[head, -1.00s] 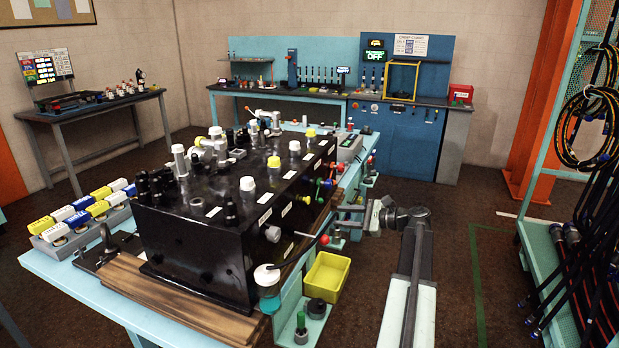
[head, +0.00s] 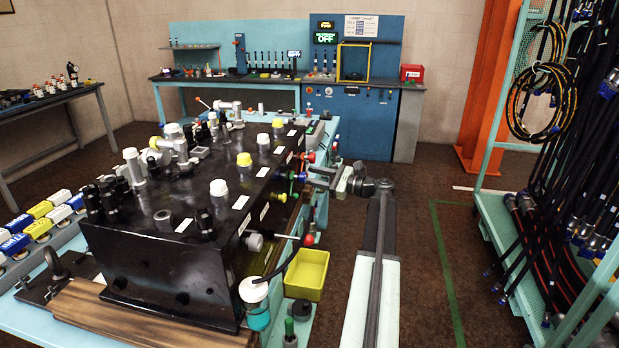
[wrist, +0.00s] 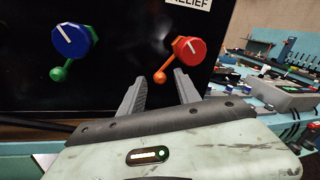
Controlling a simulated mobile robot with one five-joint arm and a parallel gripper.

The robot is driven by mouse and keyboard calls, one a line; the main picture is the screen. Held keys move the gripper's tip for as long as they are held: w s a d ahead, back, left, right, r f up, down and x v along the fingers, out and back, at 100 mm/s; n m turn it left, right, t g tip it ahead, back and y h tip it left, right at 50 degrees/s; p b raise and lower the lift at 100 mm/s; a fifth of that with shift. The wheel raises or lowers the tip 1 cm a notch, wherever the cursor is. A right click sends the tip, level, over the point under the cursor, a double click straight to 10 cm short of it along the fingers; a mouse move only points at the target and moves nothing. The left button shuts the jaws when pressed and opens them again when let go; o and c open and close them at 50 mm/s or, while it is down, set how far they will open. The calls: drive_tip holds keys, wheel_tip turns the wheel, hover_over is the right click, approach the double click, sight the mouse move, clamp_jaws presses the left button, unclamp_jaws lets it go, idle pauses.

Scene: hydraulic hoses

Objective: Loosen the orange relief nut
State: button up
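The orange relief nut (wrist: 179,47) sits behind a red knob (wrist: 190,51) on the black block's face, under a label ending in "ELIEF". An orange lever with a ball end (wrist: 161,75) slants down and left from it. My gripper (wrist: 159,78) is open and empty. In the wrist view its two fingers point toward the panel, below the knob, with the orange ball showing between their tips. I see no contact. In the head view the red knob (head: 311,157) is small, my gripper (head: 322,173) is near it, and the nut is hard to make out.
A blue knob (wrist: 71,40) with a green lever (wrist: 59,72) is left of the red one. The black block (head: 160,265) stands on a light-blue bench. A yellow bin (head: 307,274) and a bottle (head: 256,300) are at its near right. A hose rack (head: 500,235) stands right, with open floor between.

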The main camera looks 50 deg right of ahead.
drive_tip(key=shift+w+a, duration=0.15)
drive_tip(key=shift+w, duration=0.1)
